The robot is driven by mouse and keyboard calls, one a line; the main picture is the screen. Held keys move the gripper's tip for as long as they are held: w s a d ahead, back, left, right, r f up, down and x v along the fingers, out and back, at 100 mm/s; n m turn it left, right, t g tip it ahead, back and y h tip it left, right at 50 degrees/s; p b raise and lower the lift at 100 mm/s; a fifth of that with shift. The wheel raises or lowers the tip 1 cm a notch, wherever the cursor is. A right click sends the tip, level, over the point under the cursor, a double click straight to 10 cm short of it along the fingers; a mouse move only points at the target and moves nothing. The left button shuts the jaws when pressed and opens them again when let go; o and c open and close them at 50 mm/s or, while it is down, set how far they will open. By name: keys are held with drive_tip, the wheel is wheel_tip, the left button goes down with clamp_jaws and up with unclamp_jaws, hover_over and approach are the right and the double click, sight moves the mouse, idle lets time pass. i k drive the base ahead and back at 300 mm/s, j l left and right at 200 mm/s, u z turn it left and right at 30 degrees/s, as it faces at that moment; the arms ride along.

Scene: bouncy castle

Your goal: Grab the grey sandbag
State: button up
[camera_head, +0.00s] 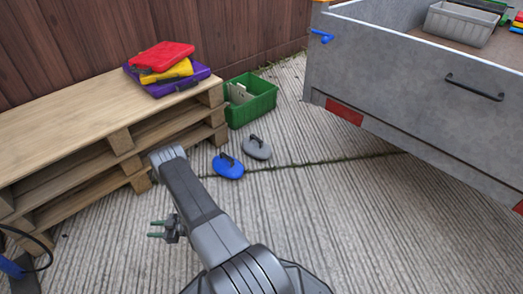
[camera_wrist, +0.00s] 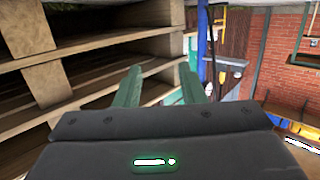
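The grey sandbag (camera_head: 257,148) is a rounded grey bag with a dark handle on top, lying on the ridged concrete floor in the head view. A blue sandbag (camera_head: 228,167) with a dark handle lies beside it, to its lower left. My gripper (camera_head: 155,229) is left of and nearer than both bags in the head view, beside my arm. In the wrist view its two green fingers (camera_wrist: 158,88) stand apart with nothing between them, facing the pallets. The wrist view shows neither sandbag.
Stacked wooden pallets (camera_head: 75,120) stand at the left, bearing red, yellow and purple cases (camera_head: 165,66). A green crate (camera_head: 262,103) stands behind the bags. A grey trailer (camera_head: 400,85) fills the upper right. The floor right of the bags is clear.

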sight(256, 148)
drive_tip(key=i+z, duration=0.2)
drive_tip(key=z, duration=0.3)
drive_tip(key=i+z, duration=0.2)
drive_tip(key=z, duration=0.3)
drive_tip(key=i+z, duration=0.2)
drive_tip(key=z, duration=0.3)
drive_tip(key=i+j, duration=0.2)
drive_tip(key=j, duration=0.2)
drive_tip(key=i+j, duration=0.45)
drive_tip(key=j, duration=0.3)
